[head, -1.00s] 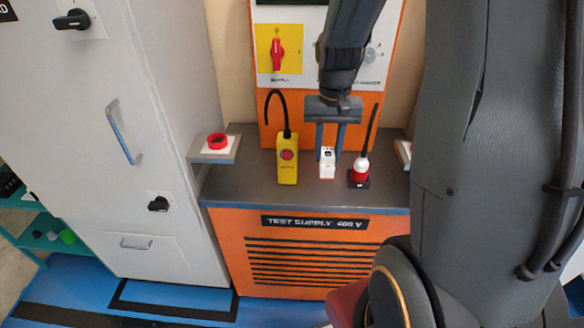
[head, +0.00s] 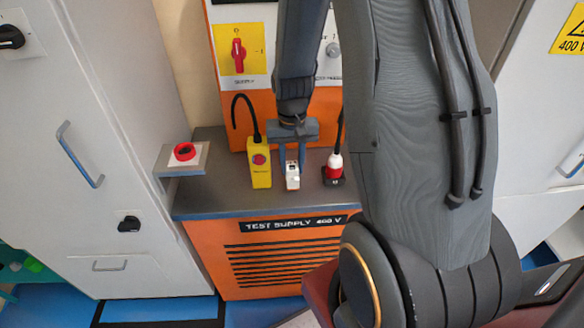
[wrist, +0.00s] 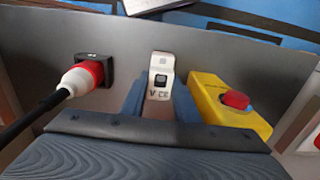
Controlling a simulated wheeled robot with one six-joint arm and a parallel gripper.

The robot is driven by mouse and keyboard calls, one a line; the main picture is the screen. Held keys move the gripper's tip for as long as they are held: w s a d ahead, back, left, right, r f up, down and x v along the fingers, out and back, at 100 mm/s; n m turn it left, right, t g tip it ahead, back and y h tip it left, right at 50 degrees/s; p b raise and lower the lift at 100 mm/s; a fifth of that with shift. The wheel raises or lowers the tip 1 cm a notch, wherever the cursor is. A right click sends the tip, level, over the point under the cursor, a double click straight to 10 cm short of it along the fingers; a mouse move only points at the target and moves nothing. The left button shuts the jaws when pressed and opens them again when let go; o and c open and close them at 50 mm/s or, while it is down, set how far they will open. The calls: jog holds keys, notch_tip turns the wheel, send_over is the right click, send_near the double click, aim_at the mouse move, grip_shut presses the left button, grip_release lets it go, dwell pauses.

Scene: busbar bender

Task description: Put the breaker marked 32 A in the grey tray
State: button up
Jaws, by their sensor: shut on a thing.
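A small white breaker (head: 292,180) is at the top of the orange test supply cabinet, between a yellow push-button box and a red-and-white plug. My gripper (head: 292,165) points down with its two blue-grey fingers shut on the breaker. The wrist view also shows the breaker (wrist: 161,68), with a dark switch on its face and the fingers on either side. Its rating cannot be read. I cannot tell whether it touches the counter. No grey tray can be made out for sure.
The yellow box (head: 260,170) with a red button stands close left of the breaker. The red-and-white plug (head: 334,166) with its cable stands close right. A small shelf (head: 183,168) with a red ring juts out at left. Dark countertop (head: 215,200) is clear at front left.

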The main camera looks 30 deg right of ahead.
jog(key=shift+f, duration=0.9)
jog(key=shift+f, duration=0.15)
jog(key=o, duration=1.2)
